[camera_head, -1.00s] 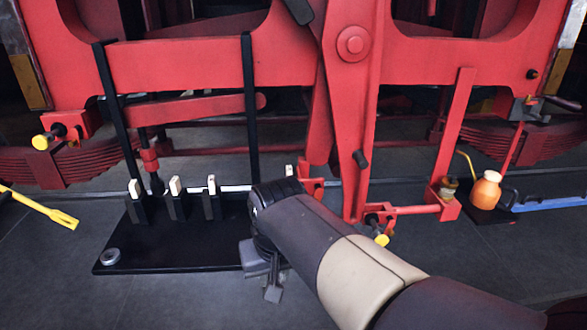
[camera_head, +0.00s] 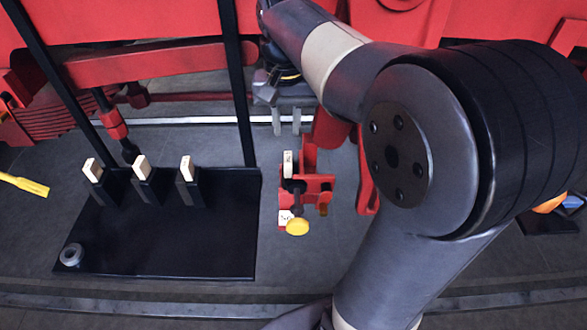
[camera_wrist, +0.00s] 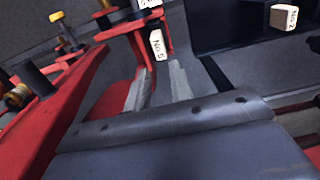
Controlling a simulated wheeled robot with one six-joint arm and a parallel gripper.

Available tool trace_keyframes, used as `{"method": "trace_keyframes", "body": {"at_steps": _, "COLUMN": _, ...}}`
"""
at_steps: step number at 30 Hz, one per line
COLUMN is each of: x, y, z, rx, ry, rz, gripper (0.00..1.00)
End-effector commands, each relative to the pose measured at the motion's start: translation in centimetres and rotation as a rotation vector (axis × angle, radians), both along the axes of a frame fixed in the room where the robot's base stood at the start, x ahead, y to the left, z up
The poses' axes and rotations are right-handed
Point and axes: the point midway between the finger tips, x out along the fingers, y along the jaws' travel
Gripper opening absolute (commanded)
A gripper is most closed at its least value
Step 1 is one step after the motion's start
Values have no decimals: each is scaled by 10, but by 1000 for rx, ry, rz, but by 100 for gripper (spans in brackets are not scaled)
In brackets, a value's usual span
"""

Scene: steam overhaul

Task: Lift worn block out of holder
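A white block (camera_head: 288,163) stands upright in a red holder (camera_head: 318,190) right of the black board. In the wrist view the block (camera_wrist: 157,45) reads "No 5" and lies just beyond the fingertips, in line with the gap between them. The red holder (camera_wrist: 120,28) also shows there. My gripper (camera_head: 287,128) points down just above and behind the block in the head view. Its two fingers (camera_wrist: 160,78) are apart with nothing between them. I see no contact with the block. Whether it is worn cannot be told.
Several black posts hold white blocks (camera_head: 141,167) on the black board (camera_head: 170,240); a grey ring (camera_head: 71,254) lies at its corner. A yellow knob (camera_head: 297,227) sits before the holder. Black uprights (camera_head: 238,90) and red frame parts crowd the left. One post block (camera_wrist: 284,17) reads "No 2".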

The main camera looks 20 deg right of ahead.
Motion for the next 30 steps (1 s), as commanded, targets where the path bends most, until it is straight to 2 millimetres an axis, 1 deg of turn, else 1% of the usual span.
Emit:
{"method": "trace_keyframes", "body": {"at_steps": 1, "x": -1, "y": 0, "z": -10, "rx": 1, "ry": 5, "rz": 0, "gripper": 22}}
{"method": "trace_keyframes", "body": {"at_steps": 3, "x": -1, "y": 0, "z": -22, "rx": 0, "ry": 5, "rz": 0, "gripper": 22}}
{"method": "trace_keyframes", "body": {"at_steps": 6, "x": -1, "y": 0, "z": -35, "rx": 0, "ry": 4, "rz": 0, "gripper": 22}}
{"method": "trace_keyframes", "body": {"at_steps": 13, "x": -1, "y": -1, "z": -52, "rx": 0, "ry": 3, "rz": 1, "gripper": 22}}
{"method": "trace_keyframes", "body": {"at_steps": 21, "x": -2, "y": -2, "z": -90, "rx": 0, "ry": 3, "rz": 1, "gripper": 22}}
{"method": "trace_keyframes", "body": {"at_steps": 24, "x": -2, "y": -1, "z": -96, "rx": 0, "ry": 1, "rz": 1, "gripper": 22}}
{"method": "trace_keyframes", "body": {"at_steps": 30, "x": -2, "y": -1, "z": -97, "rx": 0, "ry": -1, "rz": 1, "gripper": 22}}
